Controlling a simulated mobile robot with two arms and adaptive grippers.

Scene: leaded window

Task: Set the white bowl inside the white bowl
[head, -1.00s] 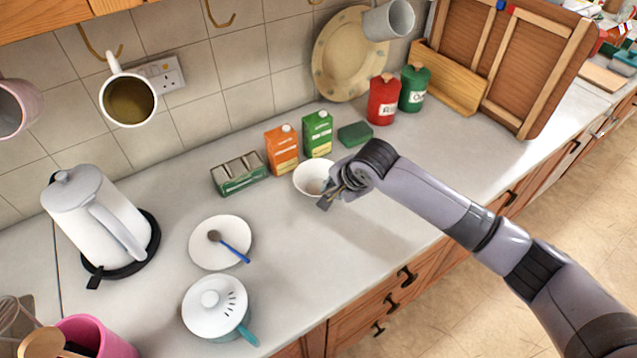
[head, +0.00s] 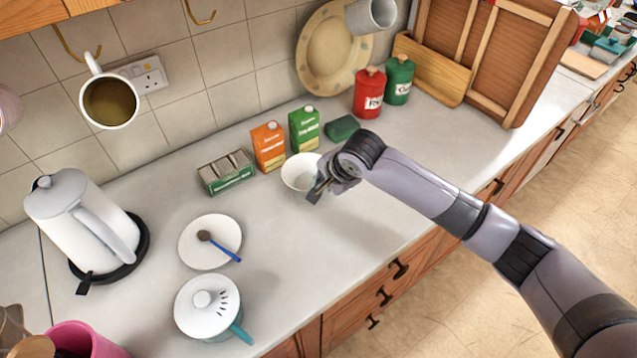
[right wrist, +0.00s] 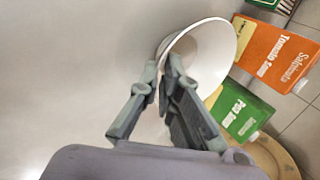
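A white bowl (head: 294,176) is on the counter in front of the cartons in the head view. It also shows in the right wrist view (right wrist: 208,58), beyond my fingertips. I see only one white bowl for certain. My right gripper (head: 318,191) is at the bowl's right near side and hides part of it. In the right wrist view the two fingertips (right wrist: 162,66) are close together at the bowl's near rim, with a narrow gap between them. I cannot tell whether they press on the rim. My left gripper is not in view.
A white plate (head: 196,255) with a spoon, a lidded pan (head: 207,306) and a kettle (head: 75,225) are to the left. The counter in front is clear.

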